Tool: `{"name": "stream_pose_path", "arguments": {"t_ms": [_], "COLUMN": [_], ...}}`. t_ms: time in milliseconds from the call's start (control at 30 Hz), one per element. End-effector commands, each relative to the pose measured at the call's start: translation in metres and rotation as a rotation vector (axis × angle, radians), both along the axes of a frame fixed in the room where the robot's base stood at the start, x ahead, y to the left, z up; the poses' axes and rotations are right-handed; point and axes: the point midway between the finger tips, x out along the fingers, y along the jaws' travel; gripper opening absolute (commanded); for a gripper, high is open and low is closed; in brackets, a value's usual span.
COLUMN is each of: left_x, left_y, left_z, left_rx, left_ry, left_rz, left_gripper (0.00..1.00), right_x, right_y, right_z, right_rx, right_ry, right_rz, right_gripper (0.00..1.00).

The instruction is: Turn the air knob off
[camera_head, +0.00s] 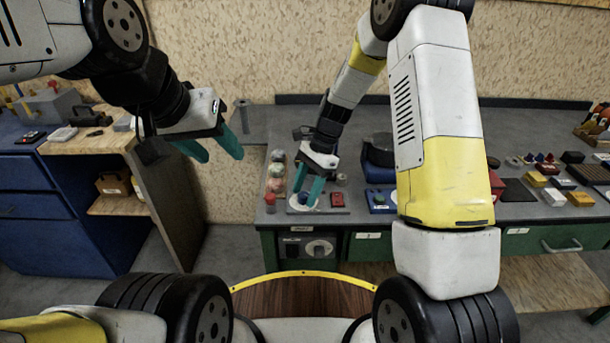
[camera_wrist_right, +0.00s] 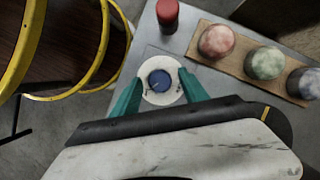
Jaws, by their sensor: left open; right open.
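A round blue knob (camera_wrist_right: 160,80) sits on a white disc on a pale plate, in the right wrist view. In the head view the knob (camera_head: 304,200) is partly hidden by my right gripper's teal fingers. My right gripper (camera_head: 307,194) is open and points down at it. In the right wrist view, the fingertips of this gripper (camera_wrist_right: 159,76) are on either side of the knob, with gaps showing. I cannot tell their height above the plate. My left gripper (camera_head: 221,155) is open and empty, left of the bench. No label naming the knob is readable.
Several coloured balls (camera_wrist_right: 214,42) sit on a wooden strip beside the plate. A red button (camera_head: 337,199) is close to the knob. A blue box (camera_head: 381,199) stands to the right. Another dial (camera_head: 319,248) is on the bench front. A blue cabinet (camera_head: 40,215) stands left.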

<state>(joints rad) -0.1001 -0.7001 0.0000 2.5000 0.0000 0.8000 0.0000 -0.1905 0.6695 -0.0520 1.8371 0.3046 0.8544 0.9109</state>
Motion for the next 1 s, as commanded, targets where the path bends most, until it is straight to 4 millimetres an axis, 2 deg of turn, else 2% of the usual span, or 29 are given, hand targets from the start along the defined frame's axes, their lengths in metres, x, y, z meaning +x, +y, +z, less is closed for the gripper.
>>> {"name": "stream_pose_path", "arguments": {"t_ms": [233, 400, 500, 767, 1000], "left_x": [0.0, 0.0, 0.0, 0.0, 0.0], "left_y": [0.0, 0.0, 0.0, 0.0, 0.0], "left_z": [0.0, 0.0, 0.0, 0.0, 0.0], "left_rx": [0.0, 0.0, 0.0, 0.0, 0.0], "left_ry": [0.0, 0.0, 0.0, 0.0, 0.0], "left_rz": [0.0, 0.0, 0.0, 0.0, 0.0], "left_gripper": [0.49, 0.49, 0.49, 0.49, 0.49], "right_x": [-0.0001, -0.0001, 0.0001, 0.0004, 0.0011], "right_y": [0.0004, 0.0003, 0.0003, 0.0005, 0.0014], "right_z": [-0.0006, -0.0005, -0.0005, -0.0001, -0.0005], "right_rx": [0.001, 0.001, 0.001, 0.001, 0.001], "right_ry": [-0.001, -0.001, -0.001, -0.002, -0.001], "right_rz": [0.001, 0.001, 0.001, 0.018, 0.12], "right_gripper": [0.5, 0.17, 0.0, 0.0, 0.0]}}
